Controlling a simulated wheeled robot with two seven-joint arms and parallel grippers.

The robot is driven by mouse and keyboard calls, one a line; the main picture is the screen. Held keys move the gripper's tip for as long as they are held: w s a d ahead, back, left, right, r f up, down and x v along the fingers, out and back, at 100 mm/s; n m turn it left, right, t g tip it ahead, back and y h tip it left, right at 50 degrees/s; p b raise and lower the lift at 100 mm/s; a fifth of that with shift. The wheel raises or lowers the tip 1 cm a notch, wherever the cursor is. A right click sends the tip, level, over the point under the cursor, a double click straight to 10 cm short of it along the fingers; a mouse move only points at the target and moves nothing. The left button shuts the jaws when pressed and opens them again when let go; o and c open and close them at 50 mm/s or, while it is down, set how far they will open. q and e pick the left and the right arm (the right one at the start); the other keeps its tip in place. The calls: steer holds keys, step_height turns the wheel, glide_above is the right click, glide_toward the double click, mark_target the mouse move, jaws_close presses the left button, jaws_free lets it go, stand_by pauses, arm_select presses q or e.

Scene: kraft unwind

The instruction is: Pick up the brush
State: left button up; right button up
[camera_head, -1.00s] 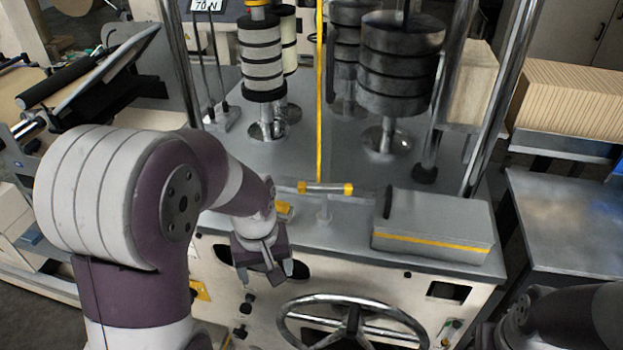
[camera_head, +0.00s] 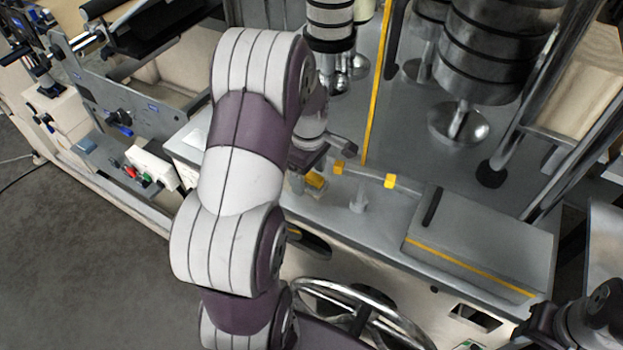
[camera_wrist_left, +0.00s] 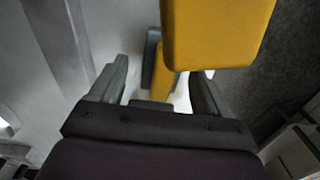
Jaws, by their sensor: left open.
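A yellow object that looks like the brush shows in the left wrist view (camera_wrist_left: 215,32) as a broad block with a narrower yellow part below it. In the head view, a small yellow patch (camera_head: 315,181) shows beside my left gripper (camera_head: 303,172), mostly hidden by it. My left gripper is open in the left wrist view (camera_wrist_left: 160,80), with the narrower yellow part between or just beyond its fingers. I cannot tell whether they touch it. Only a dark part of my right arm shows at the lower right of the head view; its gripper jaws are not visible.
A grey bar with yellow ends (camera_head: 364,174) stands on the machine's top beside my left gripper. A grey box with a yellow stripe (camera_head: 480,240) sits to the right. Dark stacked weights (camera_head: 490,50) stand behind. A handwheel (camera_head: 355,315) is at the front.

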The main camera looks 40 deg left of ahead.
arm_select(q)
steer(key=shift+s+f, duration=0.2)
steer(key=shift+f, duration=0.2)
steer(key=shift+w, duration=0.1)
steer(key=c, duration=1.2)
step_height(320, 180, up, 9)
steer(key=shift+f, duration=0.1)
step_height(320, 180, up, 9)
steer(key=p, duration=0.7)
